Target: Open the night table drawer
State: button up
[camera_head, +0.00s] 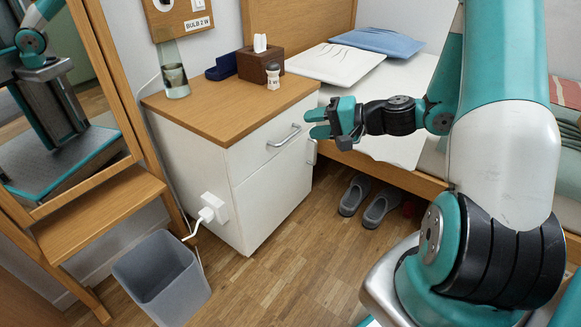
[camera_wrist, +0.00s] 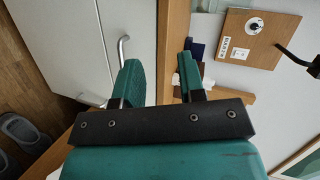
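The night table has a wooden top (camera_head: 205,116) and a white body. Its drawer (camera_head: 255,150) at the upper front looks shut, with a curved metal handle (camera_head: 284,136). My gripper (camera_head: 308,123) is in front of the night table, near the right end of the drawer handle. In the wrist view my gripper (camera_wrist: 158,75) has its two teal fingers spread apart with nothing between them. The fingers look apart from the handle; the exact gap is hard to tell.
A second handle (camera_head: 311,152) is on the door below the drawer. A tissue box (camera_head: 261,64), a small shaker (camera_head: 273,76) and a glass lamp (camera_head: 174,75) stand on top. A grey bin (camera_head: 163,280) stands front left, slippers (camera_head: 381,205) beside the bed.

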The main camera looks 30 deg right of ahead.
aim_at(290, 136)
jog(key=s+d+f+m+t+h+b, duration=0.1)
jog(key=d+f+m+t+h+b, duration=0.3)
jog(key=d+f, duration=0.55)
jog(key=shift+m+g+y, duration=0.4)
jog(key=b+x, duration=0.2)
jog(key=x, duration=0.3)
jog(key=b+x, duration=0.2)
jog(key=x, duration=0.4)
jog(key=b+x, duration=0.1)
jog(key=x, duration=0.5)
jog(key=shift+w+a+b, duration=0.1)
jog(key=shift+a+b, duration=0.3)
jog(key=shift+a, duration=0.1)
grip_shut()
